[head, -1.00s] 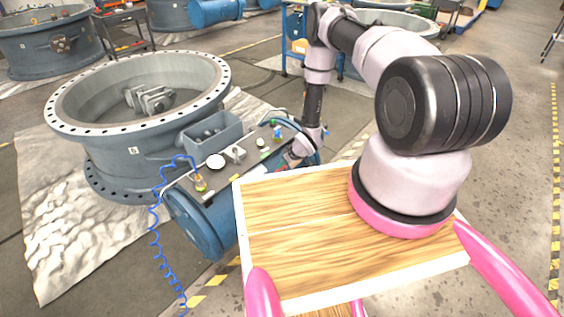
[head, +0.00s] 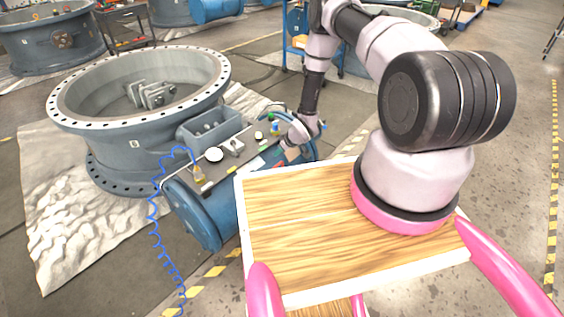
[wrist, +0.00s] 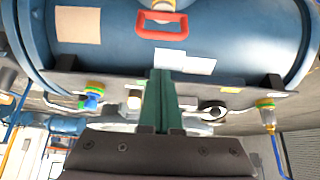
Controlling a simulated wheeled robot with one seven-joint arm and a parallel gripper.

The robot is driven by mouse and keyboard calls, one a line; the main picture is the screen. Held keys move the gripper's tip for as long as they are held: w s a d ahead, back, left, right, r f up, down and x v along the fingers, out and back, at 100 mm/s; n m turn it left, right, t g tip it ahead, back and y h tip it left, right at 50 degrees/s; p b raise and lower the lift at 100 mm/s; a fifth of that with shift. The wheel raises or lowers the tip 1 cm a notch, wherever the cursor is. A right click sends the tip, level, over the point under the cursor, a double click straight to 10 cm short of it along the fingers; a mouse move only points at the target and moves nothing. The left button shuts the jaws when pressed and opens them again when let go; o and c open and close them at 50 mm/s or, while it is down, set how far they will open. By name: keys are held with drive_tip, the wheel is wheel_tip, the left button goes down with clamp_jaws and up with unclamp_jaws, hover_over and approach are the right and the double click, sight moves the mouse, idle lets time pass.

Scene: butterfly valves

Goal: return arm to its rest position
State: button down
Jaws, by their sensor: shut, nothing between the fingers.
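My arm reaches from its pink-ringed base on the wooden board, over to the blue cylinder (head: 205,215) beside the large grey valve. My gripper (wrist: 160,76) shows in the wrist view as two green fingers lying together, shut and empty. In the head view the gripper end is near the cylinder's top plate and only partly visible. In the wrist view the blue cylinder (wrist: 225,35) lies across the top, with a red handle (wrist: 161,25). The fingertips appear in front of its plate; whether they touch cannot be told.
The large grey valve ring (head: 125,115) stands left of the cylinder on a pale sheet. A grey open box (head: 210,128) sits between them. A coiled blue hose (head: 153,220) hangs down the cylinder's left side. The wooden board (head: 300,215) is bare in front of my arm.

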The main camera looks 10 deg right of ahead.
drive_tip(key=s+d+r+m+h, duration=0.15)
drive_tip(key=d+r, duration=0.25)
drive_tip(key=r, duration=1.2)
drive_tip(key=d+r+m+h, duration=0.1)
drive_tip(key=d+r+m, duration=0.15)
drive_tip(key=r, duration=1.35)
drive_tip(key=s+d+r+m+h, duration=0.1)
drive_tip(key=d+r, duration=0.3)
drive_tip(key=r, duration=1.2)
drive_tip(key=s+r+m+t, duration=0.1)
drive_tip(key=s+r+m, duration=0.3)
drive_tip(key=s+r, duration=0.95)
drive_tip(key=s+a+r+m+y, duration=0.1)
drive_tip(key=s+a+r, duration=0.1)
drive_tip(key=s+r, duration=0.2)
drive_tip(key=s+a+r+m, duration=0.1)
drive_tip(key=s+r, duration=0.3)
drive_tip(key=s, duration=0.7)
drive_tip(key=shift+s+a+r+y, duration=0.15)
drive_tip(key=shift+s+a+y, duration=0.2)
drive_tip(key=shift+a, duration=0.1)
drive_tip(key=shift+t, duration=0.3)
